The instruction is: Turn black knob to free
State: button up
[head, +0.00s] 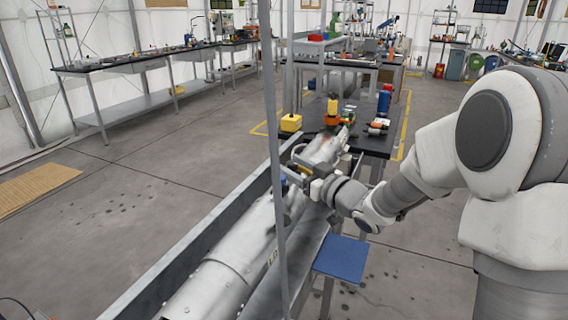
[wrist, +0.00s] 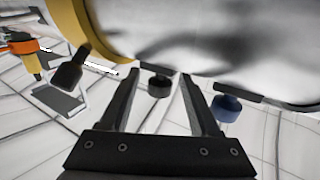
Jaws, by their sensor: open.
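In the wrist view a black knob (wrist: 158,87) hangs from the underside of the white cylinder (wrist: 210,40). It sits between the two open fingertips of my gripper (wrist: 160,79), with visible gaps on both sides. A blue knob (wrist: 226,106) is to the right, outside the right finger. A dark cylindrical piece (wrist: 70,74) is at the left, by a yellow band (wrist: 66,20). In the head view my gripper (head: 303,178) is beside the white cylinder (head: 215,284); the black knob cannot be made out there.
The cylinder lies in a long grey metal trough (head: 172,272). A thin grey post (head: 274,120) stands in front. A blue plate (head: 341,258) is to the right below my arm. Floor at left is open.

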jog(key=shift+x, duration=1.5)
jog(key=shift+s, duration=0.1)
jog(key=shift+c, duration=0.3)
grip_shut()
